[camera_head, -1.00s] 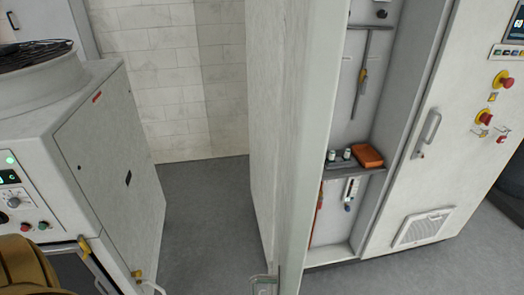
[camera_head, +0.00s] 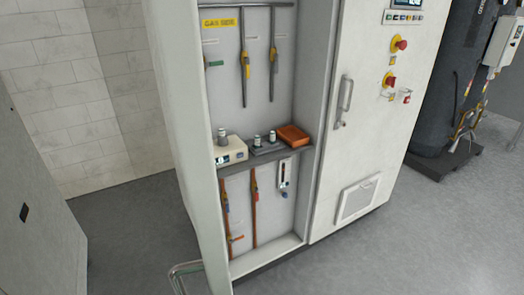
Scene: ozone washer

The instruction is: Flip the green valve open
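A small green valve handle (camera_head: 214,63) shows in the upper left of the open cabinet (camera_head: 218,115). It lies roughly level, beside the cabinet's left wall and below the yellow label. The left wall partly hides the pipe around it. Two vertical grey pipes with yellow valve handles, a left one (camera_head: 244,66) and a right one (camera_head: 273,60), stand to its right. Neither of my grippers is in view.
A shelf (camera_head: 304,151) across the cabinet holds a white instrument (camera_head: 231,152) and an orange box (camera_head: 293,135). Below it run red-brown pipes (camera_head: 254,207). A closed cabinet door (camera_head: 360,140) stands right. Grey floor (camera_head: 340,260) in front is mostly clear.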

